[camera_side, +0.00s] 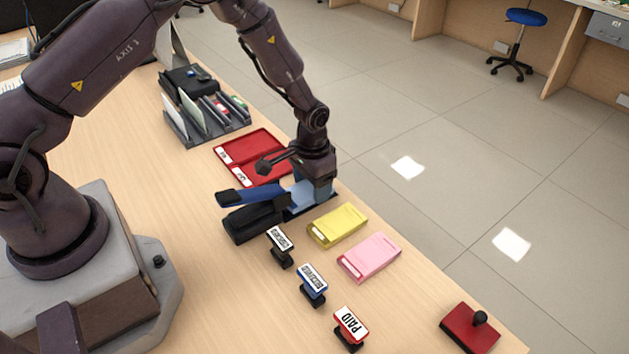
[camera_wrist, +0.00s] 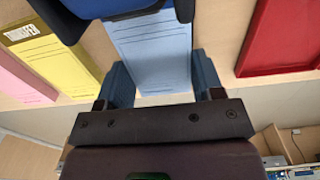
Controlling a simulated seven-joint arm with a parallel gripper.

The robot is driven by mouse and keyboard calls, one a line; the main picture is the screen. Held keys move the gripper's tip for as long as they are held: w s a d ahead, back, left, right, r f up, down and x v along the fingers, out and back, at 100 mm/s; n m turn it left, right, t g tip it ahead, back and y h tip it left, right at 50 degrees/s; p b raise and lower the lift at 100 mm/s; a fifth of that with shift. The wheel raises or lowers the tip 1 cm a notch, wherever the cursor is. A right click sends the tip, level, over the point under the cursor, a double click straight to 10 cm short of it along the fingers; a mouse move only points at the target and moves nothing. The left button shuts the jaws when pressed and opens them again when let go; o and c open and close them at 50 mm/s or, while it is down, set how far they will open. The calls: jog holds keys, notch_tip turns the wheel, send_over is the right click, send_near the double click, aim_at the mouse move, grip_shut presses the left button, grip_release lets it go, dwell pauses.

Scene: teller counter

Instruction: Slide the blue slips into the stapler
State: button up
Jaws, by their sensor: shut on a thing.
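The blue slips (camera_side: 299,193) are a flat light-blue stack at the edge of the counter. In the wrist view the slips (camera_wrist: 152,57) lie between the fingers of my gripper (camera_wrist: 163,80), which is shut on their sides. In the side view my gripper (camera_side: 312,192) points down over them, hiding part of them. The stapler, with a blue upper arm (camera_side: 255,193) and black base (camera_side: 252,222), stands open just left of the slips. In the wrist view the stapler (camera_wrist: 150,9) covers their far end. How deep they reach between its jaws I cannot tell.
Yellow slips (camera_side: 338,225) and pink slips (camera_side: 369,257) lie nearby. Several stamps, including a PAID stamp (camera_side: 350,325), stand in front of the stapler. A red folder (camera_side: 262,146) lies behind, and a dark organizer (camera_side: 205,125) is farther back. The counter edge is close to my gripper.

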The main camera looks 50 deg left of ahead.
jog(key=shift+s, duration=1)
dwell(0.4)
jog(key=o, duration=1)
jog(key=shift+o, duration=0.2)
jog(key=shift+r, duration=3.5)
